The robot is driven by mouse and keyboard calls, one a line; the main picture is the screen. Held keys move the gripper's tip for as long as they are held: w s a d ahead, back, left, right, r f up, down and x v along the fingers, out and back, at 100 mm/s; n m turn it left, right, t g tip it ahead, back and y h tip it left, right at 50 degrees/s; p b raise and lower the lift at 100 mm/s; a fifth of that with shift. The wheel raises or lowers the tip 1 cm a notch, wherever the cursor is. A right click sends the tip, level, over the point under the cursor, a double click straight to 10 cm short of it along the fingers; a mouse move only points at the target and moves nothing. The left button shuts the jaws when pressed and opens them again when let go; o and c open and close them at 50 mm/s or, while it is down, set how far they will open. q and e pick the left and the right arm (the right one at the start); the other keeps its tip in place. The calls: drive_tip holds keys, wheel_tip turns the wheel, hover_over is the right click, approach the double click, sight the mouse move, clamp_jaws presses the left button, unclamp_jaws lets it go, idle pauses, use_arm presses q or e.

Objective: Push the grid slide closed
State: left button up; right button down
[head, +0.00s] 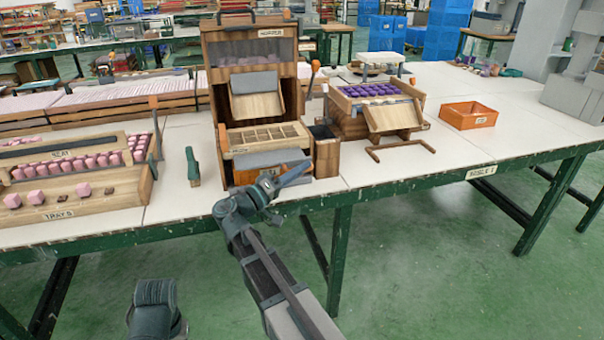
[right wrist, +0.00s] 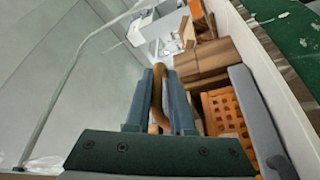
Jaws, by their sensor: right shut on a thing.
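The wooden station labelled HOPPER (head: 248,50) stands at the table's middle. Its wooden grid (head: 268,134) with square compartments juts forward below the tilted chute (head: 257,104). A grey panel (head: 268,158) and an orange part show under the grid. My right gripper (head: 292,178) is at the station's lower front, by the table edge. In the right wrist view its fingers (right wrist: 163,75) are shut on a curved brown handle (right wrist: 157,90). An orange perforated piece (right wrist: 222,108) shows to the right of the fingers. My arm and gripper partly hide the lower front.
To the right stand a wooden box with purple pieces (head: 370,90), with a loop handle in front, and an orange tray (head: 468,114). To the left are pink pieces in racks (head: 72,165) and a green tool (head: 192,166). The right tabletop is mostly clear.

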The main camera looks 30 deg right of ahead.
sight(292, 155)
drive_tip(key=w, duration=0.2)
drive_tip(key=w+d, duration=0.1)
drive_tip(key=w, duration=0.2)
drive_tip(key=w+d, duration=0.1)
drive_tip(key=w, duration=0.1)
drive_tip(key=shift+w+r, duration=0.15)
drive_tip(key=shift+w, duration=0.05)
drive_tip(key=c, duration=0.9)
unclamp_jaws()
drive_tip(key=shift+s+a+f, duration=0.1)
drive_tip(key=shift+a+f, duration=0.1)
drive_tip(key=shift+a, duration=0.2)
drive_tip(key=b+v, duration=0.3)
drive_tip(key=v, duration=1)
drive_tip(key=shift+a+r, duration=0.1)
drive_tip(key=shift+a, duration=0.1)
